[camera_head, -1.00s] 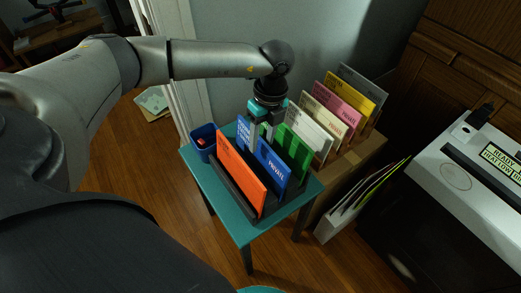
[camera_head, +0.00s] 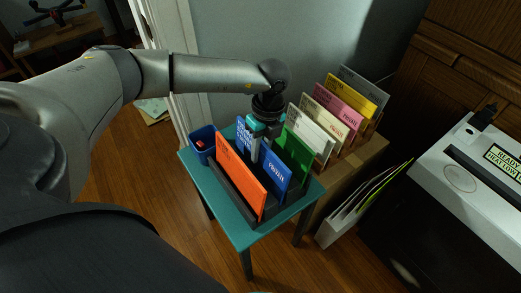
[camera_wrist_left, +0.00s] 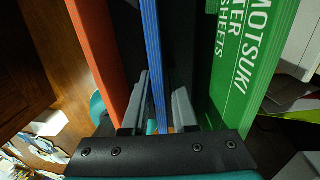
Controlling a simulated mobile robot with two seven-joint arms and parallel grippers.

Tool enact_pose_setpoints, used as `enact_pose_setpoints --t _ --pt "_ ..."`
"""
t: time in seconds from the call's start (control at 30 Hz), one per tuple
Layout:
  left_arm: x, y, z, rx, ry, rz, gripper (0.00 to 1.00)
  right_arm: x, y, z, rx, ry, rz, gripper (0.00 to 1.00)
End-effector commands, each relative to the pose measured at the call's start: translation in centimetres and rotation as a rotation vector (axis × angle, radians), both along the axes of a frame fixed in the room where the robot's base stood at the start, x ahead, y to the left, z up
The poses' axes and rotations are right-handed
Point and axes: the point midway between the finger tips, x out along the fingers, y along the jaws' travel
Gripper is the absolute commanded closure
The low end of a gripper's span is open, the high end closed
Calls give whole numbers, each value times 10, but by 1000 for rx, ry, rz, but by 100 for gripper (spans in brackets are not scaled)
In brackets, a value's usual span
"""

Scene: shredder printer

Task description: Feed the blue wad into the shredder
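The blue wad (camera_head: 276,172), marked "PRIVATE", stands upright in a dark rack on the small teal table (camera_head: 240,235), between an orange wad (camera_head: 240,172) and a green one (camera_head: 294,156). My left gripper (camera_head: 259,148) reaches down into the rack at the blue wad. In the left wrist view its fingers (camera_wrist_left: 160,95) are apart, one on each side of the blue wad's edge (camera_wrist_left: 154,50), with a gap on the right side. A white machine with a dark slot and a lit display (camera_head: 480,165), apparently the shredder, stands at the right. My right gripper is not in view.
A blue cup (camera_head: 203,145) stands at the table's left corner. White, pink, yellow and grey wads stand in a rack on a box (camera_head: 345,172) behind. A white file holder (camera_head: 345,218) is on the floor between table and machine.

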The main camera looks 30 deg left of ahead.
Motion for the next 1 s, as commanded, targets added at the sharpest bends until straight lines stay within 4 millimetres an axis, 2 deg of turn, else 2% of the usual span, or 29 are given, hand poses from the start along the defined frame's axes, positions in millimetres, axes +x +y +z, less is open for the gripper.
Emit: enact_pose_setpoints --t 0.03,0.2,0.67,1.0 --pt "0 0 0 0 0 0 81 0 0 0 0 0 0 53" --pt "0 0 0 0 0 0 100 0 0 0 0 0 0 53" --pt "0 0 1 0 0 0 100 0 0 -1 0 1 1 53" --pt "0 0 11 0 0 0 100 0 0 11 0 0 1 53"
